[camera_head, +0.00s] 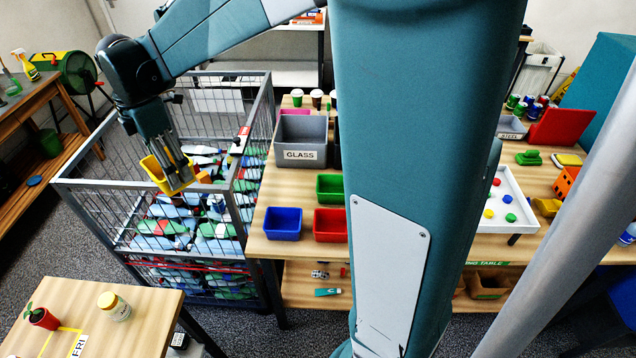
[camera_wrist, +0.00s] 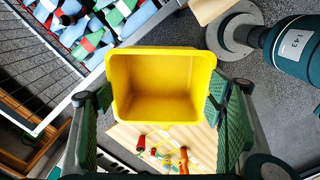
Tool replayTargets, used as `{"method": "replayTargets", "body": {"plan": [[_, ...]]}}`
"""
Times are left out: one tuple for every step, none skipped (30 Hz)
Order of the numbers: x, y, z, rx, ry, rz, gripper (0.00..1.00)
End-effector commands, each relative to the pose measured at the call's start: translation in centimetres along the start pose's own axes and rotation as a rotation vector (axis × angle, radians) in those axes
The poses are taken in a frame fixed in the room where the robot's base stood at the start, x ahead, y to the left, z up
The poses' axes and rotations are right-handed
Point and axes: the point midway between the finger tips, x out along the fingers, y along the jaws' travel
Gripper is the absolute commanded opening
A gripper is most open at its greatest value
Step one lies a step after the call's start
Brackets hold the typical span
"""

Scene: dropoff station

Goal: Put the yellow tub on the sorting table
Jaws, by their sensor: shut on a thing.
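The yellow tub (camera_head: 160,175) is held in my gripper (camera_head: 172,172) in the head view, in the air over the wire cage of bottles. In the wrist view the tub (camera_wrist: 160,88) is empty, its open side faces the camera, and the green finger pads of my gripper (camera_wrist: 162,118) press on its two sides. The sorting table (camera_head: 270,246) stands right of the cage. Its middle is hidden behind my own body in the head view.
The wire cage (camera_head: 100,186) is full of bottles. On the sorting table stand a blue tub (camera_head: 283,223), a red tub (camera_head: 330,225), a green tub (camera_head: 330,187) and a grey GLASS bin (camera_head: 301,140). A smaller table (camera_head: 150,315) at front left holds a jar (camera_head: 114,306) and a potted plant (camera_head: 43,318).

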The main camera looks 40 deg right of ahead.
Motion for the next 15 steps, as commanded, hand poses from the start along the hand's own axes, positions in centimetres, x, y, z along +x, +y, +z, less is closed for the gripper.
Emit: {"method": "replayTargets", "body": {"plan": [[0.0,0.0,1.3,-0.016,0.0,0.0,0.56],[0.0,0.0,2.0,-0.029,0.0,0.0,0.56],[0.0,0.0,3.0,-0.048,0.0,0.0,0.56],[0.0,0.0,3.7,-0.061,0.0,0.0,0.56],[0.0,0.0,4.4,-0.074,0.0,0.0,0.56],[0.0,0.0,5.3,-0.093,0.0,0.0,0.56],[0.0,0.0,6.0,-0.107,0.0,0.0,0.56],[0.0,-0.1,6.7,-0.121,0.0,0.0,0.56],[0.0,-0.1,7.6,-0.14,0.0,0.0,0.56],[0.0,-0.2,8.4,-0.152,0.0,0.0,0.56],[0.0,-0.3,9.1,-0.166,0.0,0.0,0.56],[0.0,-0.4,10.0,-0.184,0.0,0.0,0.56],[0.0,-0.5,10.7,-0.198,0.0,0.0,0.56],[0.0,-0.5,11.4,-0.213,0.0,0.0,0.56],[0.0,-0.7,12.3,-0.231,0.0,0.0,0.56]]}}
